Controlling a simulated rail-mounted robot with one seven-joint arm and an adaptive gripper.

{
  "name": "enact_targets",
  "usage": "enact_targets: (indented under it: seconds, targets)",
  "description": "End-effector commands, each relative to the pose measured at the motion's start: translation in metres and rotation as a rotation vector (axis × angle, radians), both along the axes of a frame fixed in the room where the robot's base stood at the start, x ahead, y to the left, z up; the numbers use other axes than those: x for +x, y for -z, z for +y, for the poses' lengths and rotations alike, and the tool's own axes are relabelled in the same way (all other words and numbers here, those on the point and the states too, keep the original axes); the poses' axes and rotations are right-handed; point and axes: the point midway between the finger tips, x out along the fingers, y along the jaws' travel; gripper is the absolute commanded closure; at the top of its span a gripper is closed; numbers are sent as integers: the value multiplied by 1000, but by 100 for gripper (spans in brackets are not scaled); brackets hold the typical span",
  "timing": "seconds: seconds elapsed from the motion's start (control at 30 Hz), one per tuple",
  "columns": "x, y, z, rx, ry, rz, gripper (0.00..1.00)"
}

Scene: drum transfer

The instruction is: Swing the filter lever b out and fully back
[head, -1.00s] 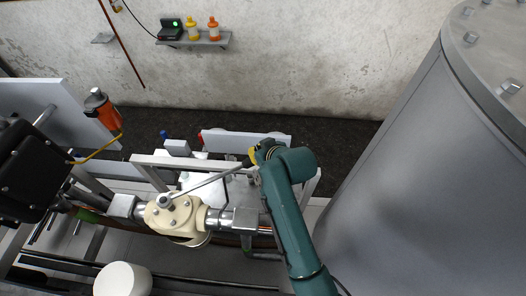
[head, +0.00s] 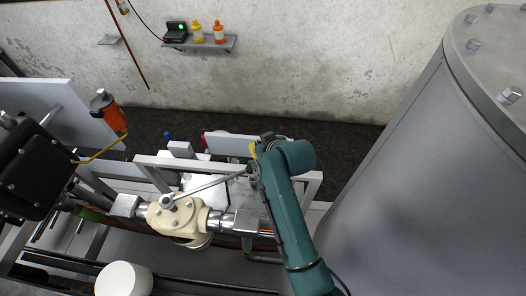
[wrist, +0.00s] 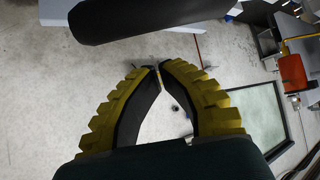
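The filter lever (head: 208,184) is a thin grey metal rod. It starts at the bolted top of a cream valve body (head: 178,217) and slants up and right to my gripper (head: 256,166) in the head view. My gripper is at the rod's far end, partly hidden by my green wrist. In the wrist view my gripper (wrist: 158,72) has two yellow ribbed fingers with dark pads, bowed inward with their tips together. A thin light sliver shows between the tips. The rod itself is hard to make out there.
A black box (head: 35,170) and an orange bottle (head: 108,110) are at the left. A white round cap (head: 123,279) is in front. A large grey drum (head: 430,180) stands close on the right. A dark cylinder (wrist: 150,20) crosses the top of the wrist view.

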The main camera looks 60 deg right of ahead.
Motion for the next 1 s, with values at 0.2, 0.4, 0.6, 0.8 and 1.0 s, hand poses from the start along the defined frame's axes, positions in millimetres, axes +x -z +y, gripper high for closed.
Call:
enact_targets:
  seconds: [0.2,0.4,0.6,0.8,1.0]
  targets:
    - [-21,-26,14,-3,-1,-2,100]
    - [-47,-54,29,-2,-1,-3,100]
    - [-59,-69,37,-1,-1,-2,100]
    - [-60,-70,38,-1,-1,-2,100]
    - [-39,-82,59,-8,-56,-13,100]
